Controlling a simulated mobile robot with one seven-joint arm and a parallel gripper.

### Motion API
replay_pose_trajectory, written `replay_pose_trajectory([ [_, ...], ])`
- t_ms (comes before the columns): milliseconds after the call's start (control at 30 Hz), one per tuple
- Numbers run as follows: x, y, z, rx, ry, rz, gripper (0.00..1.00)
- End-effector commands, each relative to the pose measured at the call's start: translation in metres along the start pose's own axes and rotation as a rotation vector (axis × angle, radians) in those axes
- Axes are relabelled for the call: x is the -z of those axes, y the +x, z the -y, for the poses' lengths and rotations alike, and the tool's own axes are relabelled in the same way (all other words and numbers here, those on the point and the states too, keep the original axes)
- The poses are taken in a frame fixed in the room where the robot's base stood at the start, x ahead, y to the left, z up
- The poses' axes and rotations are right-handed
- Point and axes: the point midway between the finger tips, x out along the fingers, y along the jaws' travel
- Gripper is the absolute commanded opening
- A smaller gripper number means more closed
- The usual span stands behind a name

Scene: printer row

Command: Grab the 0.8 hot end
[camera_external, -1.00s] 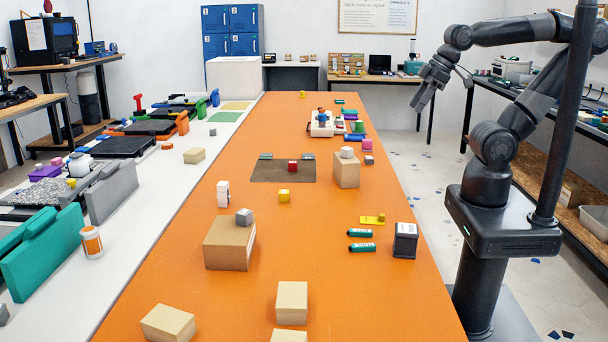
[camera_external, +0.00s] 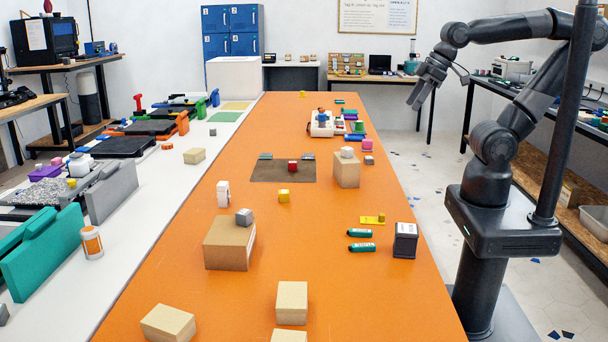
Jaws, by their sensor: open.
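Several small block-like parts stand on the orange table (camera_external: 330,245), and I cannot tell which is the 0.8 hot end because no such label is readable. They include a red block (camera_external: 293,166) on a brown mat (camera_external: 265,172), a yellow block (camera_external: 284,196), a grey block (camera_external: 244,216) on a cardboard box (camera_external: 230,244), a pale block (camera_external: 347,152) on another box (camera_external: 346,172), and a pink block (camera_external: 367,145). My gripper (camera_external: 415,104) is open and empty, raised past the table's right edge, apart from all of them.
A white device (camera_external: 321,126) with coloured parts stands farther back. Two green cylinders (camera_external: 361,247), a yellow piece (camera_external: 371,219) and a dark labelled box (camera_external: 405,241) lie near the right edge. Cardboard boxes (camera_external: 292,302) stand in front.

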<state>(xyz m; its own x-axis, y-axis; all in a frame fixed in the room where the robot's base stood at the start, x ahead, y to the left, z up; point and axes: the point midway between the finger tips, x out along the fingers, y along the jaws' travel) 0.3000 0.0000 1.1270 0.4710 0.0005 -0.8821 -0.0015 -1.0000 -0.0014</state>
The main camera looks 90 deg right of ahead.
Motion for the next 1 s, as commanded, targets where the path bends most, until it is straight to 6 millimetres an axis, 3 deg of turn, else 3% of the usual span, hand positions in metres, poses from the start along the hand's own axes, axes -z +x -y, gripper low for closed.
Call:
replay_pose_trajectory([
  [267,0.085,0.014,0.002,0.001,0.012,0.021,0.58],
  [467,0.151,0.041,0.005,0.000,0.023,0.034,0.58],
  [767,0.241,0.106,0.012,-0.005,0.036,0.053,0.58],
  [1000,0.300,0.177,0.019,-0.011,0.046,0.068,0.58],
])
